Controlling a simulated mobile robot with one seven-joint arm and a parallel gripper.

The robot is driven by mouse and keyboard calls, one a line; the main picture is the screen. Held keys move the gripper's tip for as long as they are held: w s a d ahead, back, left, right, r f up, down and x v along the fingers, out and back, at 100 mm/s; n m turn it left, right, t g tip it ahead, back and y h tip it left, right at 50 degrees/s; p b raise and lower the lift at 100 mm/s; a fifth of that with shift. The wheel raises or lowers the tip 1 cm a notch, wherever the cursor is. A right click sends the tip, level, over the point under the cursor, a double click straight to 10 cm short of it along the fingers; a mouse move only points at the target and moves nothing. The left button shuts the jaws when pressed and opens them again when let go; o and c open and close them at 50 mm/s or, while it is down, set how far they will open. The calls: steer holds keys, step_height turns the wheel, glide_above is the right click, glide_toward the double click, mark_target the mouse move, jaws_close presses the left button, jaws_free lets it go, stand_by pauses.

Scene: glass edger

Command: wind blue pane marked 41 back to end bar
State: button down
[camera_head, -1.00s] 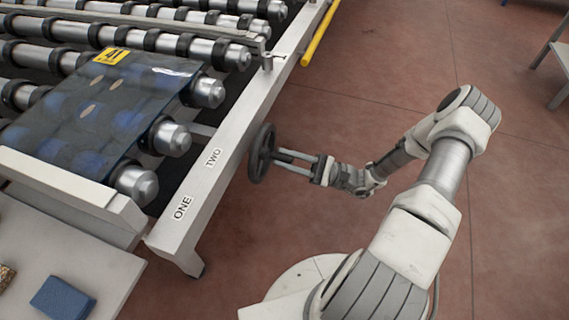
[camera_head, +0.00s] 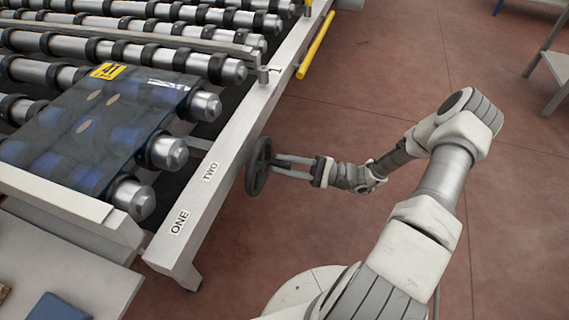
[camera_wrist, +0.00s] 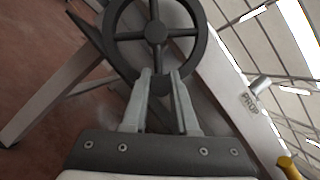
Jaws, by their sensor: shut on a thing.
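The translucent blue pane (camera_head: 75,130) lies on the rollers at the left of the head view. Its yellow label marked 41 (camera_head: 108,71) is at its far edge. A pale bar (camera_head: 55,192) crosses the near end of the rollers, close to the pane's near edge; I cannot tell whether they touch. A dark handwheel (camera_head: 258,167) stands on the outer side of the frame. It fills the top of the wrist view (camera_wrist: 157,32).
The frame rail (camera_head: 222,150) carries labels ONE (camera_head: 179,221) and TWO (camera_head: 210,172). A grey crossbar (camera_head: 150,38) spans the rollers beyond the pane and ends at a short post (camera_head: 263,76). A yellow bar (camera_head: 315,45) runs along the rail.

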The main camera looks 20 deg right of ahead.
steer(key=c, duration=0.7)
jaws_free()
steer(key=shift+d, duration=0.15)
steer(key=v, duration=1.7)
steer(key=shift+s+f, duration=0.15)
